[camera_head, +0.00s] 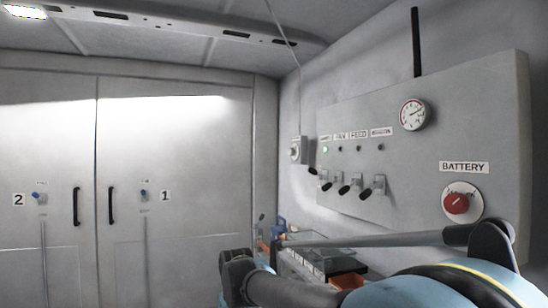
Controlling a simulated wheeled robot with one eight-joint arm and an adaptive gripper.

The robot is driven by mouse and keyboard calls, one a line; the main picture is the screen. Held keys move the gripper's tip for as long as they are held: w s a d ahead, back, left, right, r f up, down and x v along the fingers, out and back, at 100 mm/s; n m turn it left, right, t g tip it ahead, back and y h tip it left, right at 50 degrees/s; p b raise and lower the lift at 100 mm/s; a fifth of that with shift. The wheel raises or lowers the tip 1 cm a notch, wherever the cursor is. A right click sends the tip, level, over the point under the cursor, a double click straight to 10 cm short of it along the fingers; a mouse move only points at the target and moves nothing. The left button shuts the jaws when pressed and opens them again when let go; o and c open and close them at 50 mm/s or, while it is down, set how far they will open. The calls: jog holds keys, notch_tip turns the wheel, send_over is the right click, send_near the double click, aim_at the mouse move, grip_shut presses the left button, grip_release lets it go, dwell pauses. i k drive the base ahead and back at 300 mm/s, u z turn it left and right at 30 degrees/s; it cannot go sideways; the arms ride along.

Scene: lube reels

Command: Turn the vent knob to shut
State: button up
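No knob with a readable vent label shows. A small grey box with a round knob (295,151) is fixed to the wall left of the control panel, with a cable running up from it. I cannot tell whether it is the vent knob, nor its setting. A red rotary knob (457,204) on a white disc sits under the BATTERY label at the panel's lower right. My arm's blue and dark links fill the bottom right and bottom middle, apart from both knobs in the picture. I cannot make out my gripper.
The grey panel (390,110) carries a gauge (413,114), small labels, a green light (325,150) and several black-handled levers (345,188). White double doors (170,180) with black handles stand at left. A cluttered low bench (345,265) lies below the panel.

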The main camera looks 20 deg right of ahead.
aim_at(292, 152)
jog(key=z, duration=0.05)
jog(key=i, duration=1.65)
jog(key=z, duration=0.15)
